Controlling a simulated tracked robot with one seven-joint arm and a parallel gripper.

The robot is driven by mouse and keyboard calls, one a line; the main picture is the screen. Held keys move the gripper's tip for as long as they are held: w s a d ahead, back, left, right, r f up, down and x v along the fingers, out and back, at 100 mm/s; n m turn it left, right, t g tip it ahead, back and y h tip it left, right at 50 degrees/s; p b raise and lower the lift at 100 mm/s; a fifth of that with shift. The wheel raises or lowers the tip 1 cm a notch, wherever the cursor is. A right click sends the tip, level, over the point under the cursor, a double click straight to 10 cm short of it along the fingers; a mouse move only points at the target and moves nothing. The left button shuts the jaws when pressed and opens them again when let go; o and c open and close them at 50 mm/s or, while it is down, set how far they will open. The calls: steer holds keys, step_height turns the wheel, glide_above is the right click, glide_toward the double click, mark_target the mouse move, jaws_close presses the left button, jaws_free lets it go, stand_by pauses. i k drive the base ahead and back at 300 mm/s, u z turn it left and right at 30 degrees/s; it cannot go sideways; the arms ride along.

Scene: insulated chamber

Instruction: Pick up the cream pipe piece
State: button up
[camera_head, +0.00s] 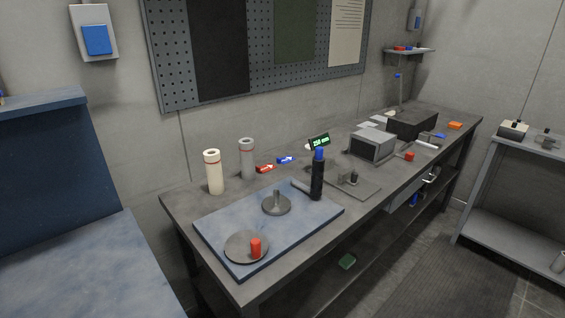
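The cream pipe piece (214,175) stands upright on the workbench, near its left back corner. It is a hollow cylinder with a reddish ring near its open top. My gripper does not show in the head view.
A blue mat (225,225) on the workbench (185,203) carries a round grey plate with a red piece (256,248) and a disc with a post (276,203). A black, blue-topped upright (317,180) stands at the mat's right. A grey box (372,146) is farther right.

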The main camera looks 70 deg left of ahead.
mark_target(212, 158)
steer(key=u, duration=0.05)
steer(key=i, duration=0.5)
steer(key=u, duration=3.85)
steer(key=i, duration=0.95)
steer(key=z, duration=0.2)
steer(key=k, duration=0.55)
steer(key=u, duration=0.05)
